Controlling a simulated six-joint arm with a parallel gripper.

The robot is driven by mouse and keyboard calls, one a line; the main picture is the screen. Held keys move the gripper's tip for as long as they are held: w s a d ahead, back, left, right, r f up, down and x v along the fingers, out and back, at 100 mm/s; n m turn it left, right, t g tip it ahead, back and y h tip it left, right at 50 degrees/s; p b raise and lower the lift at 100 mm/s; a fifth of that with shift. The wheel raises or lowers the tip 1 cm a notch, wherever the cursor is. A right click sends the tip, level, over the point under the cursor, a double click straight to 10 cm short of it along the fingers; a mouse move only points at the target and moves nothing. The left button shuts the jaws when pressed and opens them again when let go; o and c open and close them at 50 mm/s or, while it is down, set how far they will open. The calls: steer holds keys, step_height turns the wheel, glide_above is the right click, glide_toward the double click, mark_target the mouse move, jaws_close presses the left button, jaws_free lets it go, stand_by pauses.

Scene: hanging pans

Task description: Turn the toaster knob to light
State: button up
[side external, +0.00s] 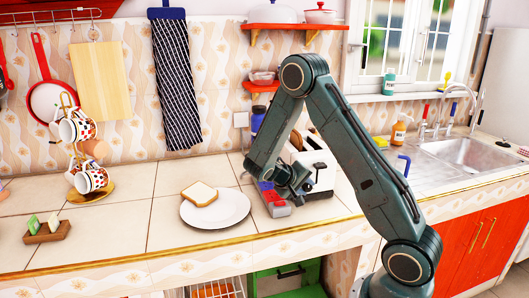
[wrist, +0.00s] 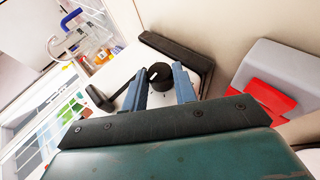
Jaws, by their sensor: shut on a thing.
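The white toaster (side external: 322,160) stands on the counter, partly hidden behind my arm. In the wrist view its white face (wrist: 124,66) fills the middle, with the round black knob (wrist: 160,72) on it. A small white mark shows on the knob; its setting cannot be read. My gripper (wrist: 160,84) has its two blue-grey fingers on either side of the knob, shut on it. In the side view my gripper (side external: 303,188) is at the toaster's front, and the knob is hidden.
A grey and red box (side external: 272,199) sits close beside my gripper. A plate (side external: 232,213) with a bread slice (side external: 199,194) lies to the left. A mug rack (side external: 82,180) stands farther left. The sink (side external: 468,152) is at the right.

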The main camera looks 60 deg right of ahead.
steer(key=shift+w+f+n+g+h, duration=0.15)
steer(key=shift+n+g+h, duration=0.1)
steer(key=shift+g+h, duration=0.4)
steer(key=shift+f+n+g+h, duration=0.15)
steer(key=shift+n+g+h, duration=0.15)
steer(key=shift+h, duration=0.55)
steer(key=o, duration=1)
steer(key=shift+a+r, duration=0.1)
steer(key=shift+a, duration=0.1)
steer(key=v, duration=1.3)
steer(key=shift+w+a, duration=0.2)
